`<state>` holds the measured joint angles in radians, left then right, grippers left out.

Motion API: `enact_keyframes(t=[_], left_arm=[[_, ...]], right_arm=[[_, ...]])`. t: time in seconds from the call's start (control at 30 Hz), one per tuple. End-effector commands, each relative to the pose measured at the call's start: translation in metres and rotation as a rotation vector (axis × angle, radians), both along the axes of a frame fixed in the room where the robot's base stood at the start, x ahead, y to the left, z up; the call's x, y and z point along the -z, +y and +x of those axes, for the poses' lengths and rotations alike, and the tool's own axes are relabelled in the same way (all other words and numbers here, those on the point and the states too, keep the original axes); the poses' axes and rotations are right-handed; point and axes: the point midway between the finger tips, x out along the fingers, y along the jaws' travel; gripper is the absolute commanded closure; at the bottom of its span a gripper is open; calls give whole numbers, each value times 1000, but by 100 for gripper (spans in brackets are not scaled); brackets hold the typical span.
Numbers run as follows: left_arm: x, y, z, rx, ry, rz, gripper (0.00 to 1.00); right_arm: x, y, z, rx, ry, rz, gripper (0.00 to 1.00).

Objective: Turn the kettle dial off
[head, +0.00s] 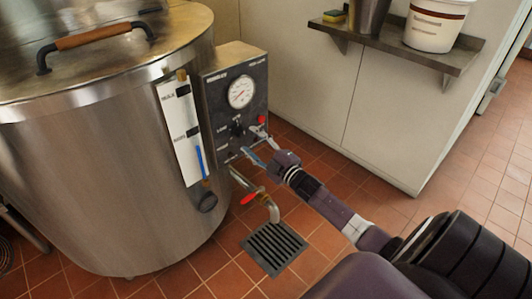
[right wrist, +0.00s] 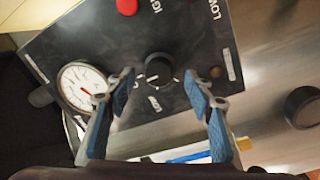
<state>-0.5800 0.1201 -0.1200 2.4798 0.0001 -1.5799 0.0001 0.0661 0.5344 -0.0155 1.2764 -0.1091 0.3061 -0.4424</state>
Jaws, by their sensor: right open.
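The kettle (head: 110,170) is a large steel drum at the left of the head view. Its dark control box (head: 220,100) is on its right side. The black kettle dial (head: 238,129) is on the box's front face, below a round white gauge (head: 240,92). In the right wrist view the dial (right wrist: 159,68) lies ahead, between the fingertips' directions. My right gripper (head: 256,150) is open in front of the lower part of the box. In the right wrist view its blue-padded fingers (right wrist: 160,85) are spread, empty, one to each side of the dial. My left gripper is not in view.
A red button (right wrist: 127,6) is near the dial. A red-handled drain valve (head: 250,198) and pipe stand below the box, above a floor grate (head: 274,248). A wall shelf (head: 400,45) holds a white bucket (head: 435,25). Open tiled floor lies to the right.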

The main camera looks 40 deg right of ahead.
Motion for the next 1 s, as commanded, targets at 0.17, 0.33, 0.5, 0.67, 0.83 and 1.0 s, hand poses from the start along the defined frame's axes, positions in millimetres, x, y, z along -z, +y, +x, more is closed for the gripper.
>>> enact_keyframes(t=[0.17,0.33,0.5,0.67,0.83,1.0], left_arm=[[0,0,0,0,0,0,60],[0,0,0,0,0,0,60],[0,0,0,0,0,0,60],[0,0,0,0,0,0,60],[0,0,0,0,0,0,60],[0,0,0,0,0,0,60]], right_arm=[[2,-1,-31,0,2,0,52],[3,-3,-57,-1,1,1,52],[4,-4,-73,0,0,1,52],[3,-4,-79,0,-1,1,52],[3,-4,-80,1,-2,1,52],[3,-4,-79,0,-1,1,52]])
